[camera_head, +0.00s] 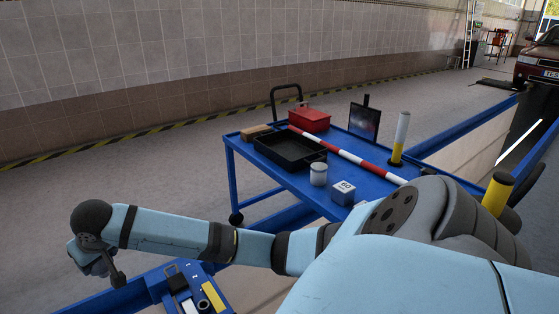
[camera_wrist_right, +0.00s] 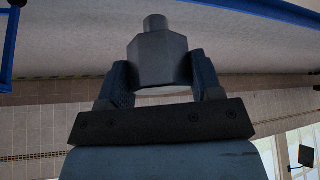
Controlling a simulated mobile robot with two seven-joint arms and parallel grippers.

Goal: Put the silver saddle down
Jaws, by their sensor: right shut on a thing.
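The silver saddle (camera_wrist_right: 158,58) is a grey, faceted block with a short round stub on its end. In the right wrist view it sits between the fingers of my right gripper (camera_wrist_right: 160,84), which is shut on it. In the head view my right gripper (camera_head: 94,262) is at the far left, left of a blue platform; I cannot make out the saddle there. My left gripper is not in view.
The blue platform (camera_head: 226,296) at lower left carries dark, yellow and white parts. A blue cart (camera_head: 290,180) behind holds a black tray (camera_head: 288,150), a red box (camera_head: 310,119), a grey can (camera_head: 318,174), a cube marked 60 (camera_head: 343,193) and a red-white bar (camera_head: 345,154).

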